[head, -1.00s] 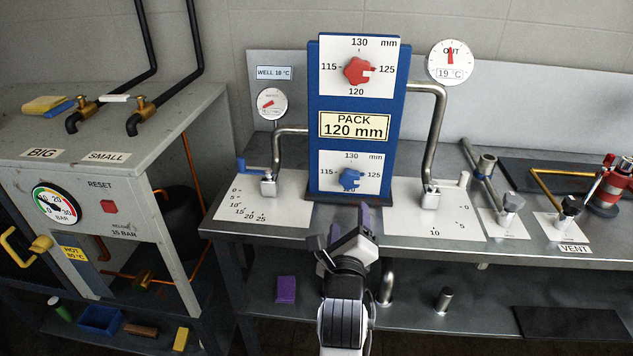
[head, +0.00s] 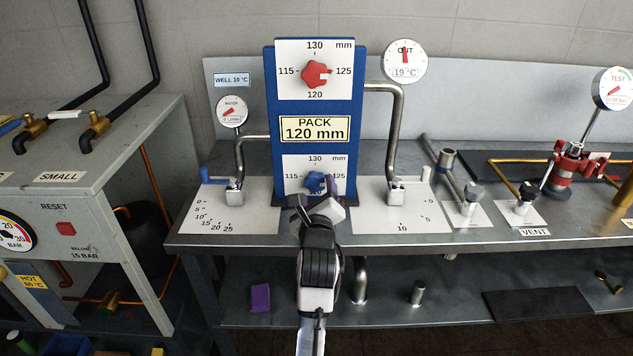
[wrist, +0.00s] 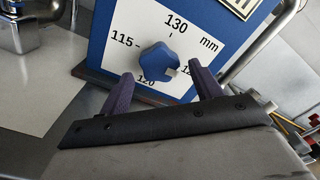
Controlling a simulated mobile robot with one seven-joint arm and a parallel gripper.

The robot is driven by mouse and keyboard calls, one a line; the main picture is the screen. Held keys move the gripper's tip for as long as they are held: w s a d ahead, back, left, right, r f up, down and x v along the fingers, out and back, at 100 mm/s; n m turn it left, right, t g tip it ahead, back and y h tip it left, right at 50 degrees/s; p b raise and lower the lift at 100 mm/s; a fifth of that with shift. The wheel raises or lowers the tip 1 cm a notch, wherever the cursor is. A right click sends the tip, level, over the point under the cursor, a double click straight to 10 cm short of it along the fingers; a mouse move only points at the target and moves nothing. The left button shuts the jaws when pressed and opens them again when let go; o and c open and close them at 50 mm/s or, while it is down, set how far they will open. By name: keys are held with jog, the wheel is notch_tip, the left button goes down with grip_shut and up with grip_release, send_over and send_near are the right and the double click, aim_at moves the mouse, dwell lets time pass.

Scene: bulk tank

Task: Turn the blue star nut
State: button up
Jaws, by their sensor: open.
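The blue star nut (head: 314,182) sits on the lower white dial plate of the blue panel, below the yellow PACK 120 mm sign. It also shows in the wrist view (wrist: 158,60), with a pale pointer on its lower right side, between the 130 and 125 marks' side and the 120 mark. My gripper (head: 318,192) is open, in front of the lower dial. In the wrist view its two purple fingers (wrist: 158,90) stand apart, either side of and below the nut. I cannot tell whether they touch it.
A red star nut (head: 314,74) is on the upper dial. A left lever with blue handle (head: 215,179) and a right pipe fitting (head: 397,190) stand either side of the panel. The bench's front edge (head: 330,243) lies beneath my arm.

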aim_at(317, 186)
jog(key=shift+w, duration=1.5)
jog(key=c, duration=1)
